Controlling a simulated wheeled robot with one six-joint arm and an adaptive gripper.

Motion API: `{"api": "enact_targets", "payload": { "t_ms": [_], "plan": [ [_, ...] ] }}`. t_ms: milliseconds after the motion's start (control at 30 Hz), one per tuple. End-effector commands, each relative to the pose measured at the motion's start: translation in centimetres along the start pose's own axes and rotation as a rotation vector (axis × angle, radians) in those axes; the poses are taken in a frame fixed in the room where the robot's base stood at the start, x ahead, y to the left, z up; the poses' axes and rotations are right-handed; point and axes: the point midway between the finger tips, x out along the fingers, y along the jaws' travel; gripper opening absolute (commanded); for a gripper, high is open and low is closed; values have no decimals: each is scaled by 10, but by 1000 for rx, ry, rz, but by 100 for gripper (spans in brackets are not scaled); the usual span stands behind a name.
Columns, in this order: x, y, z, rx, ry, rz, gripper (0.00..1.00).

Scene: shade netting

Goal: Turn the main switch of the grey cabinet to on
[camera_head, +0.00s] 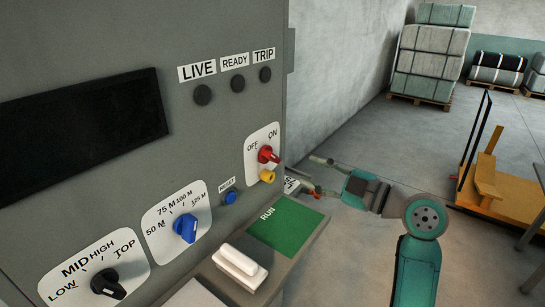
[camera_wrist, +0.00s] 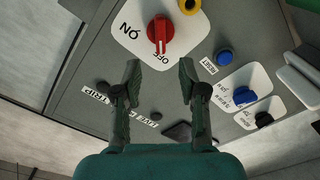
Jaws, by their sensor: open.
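The grey cabinet (camera_head: 225,130) fills the left of the head view. Its main switch (camera_head: 268,154) is a red knob on a white plate marked OFF and ON. In the wrist view, the red switch (camera_wrist: 161,33) appears upside down, with its handle and white line toward OFF. A yellow part (camera_head: 267,177) sits just beside it on the plate. My gripper (camera_head: 307,174) is open and empty, right of the switch in the head view. In the wrist view, its fingertips (camera_wrist: 160,75) straddle the line toward the switch, apart from it.
A blue button (camera_head: 230,197), a blue selector (camera_head: 186,228) and a black selector (camera_head: 108,284) are on the same face. A ledge with a green RUN panel (camera_head: 283,226) and white rocker (camera_head: 240,264) juts out below. An orange cart (camera_head: 488,180) stands at right.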

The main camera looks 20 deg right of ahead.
Motion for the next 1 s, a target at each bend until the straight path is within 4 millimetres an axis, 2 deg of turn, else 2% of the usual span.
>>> {"api": "enact_targets", "payload": {
  "t_ms": [167, 400, 600, 800, 1000],
  "plan": [
    [21, -1, -1, 1, 3, -2, 42],
    [64, -1, -1, 1, 3, -2, 42],
    [92, -1, -1, 2, 2, -1, 42],
    [104, 0, 0, 2, 1, 0, 42],
    [106, 0, 0, 2, 0, 1, 42]
  ]
}}
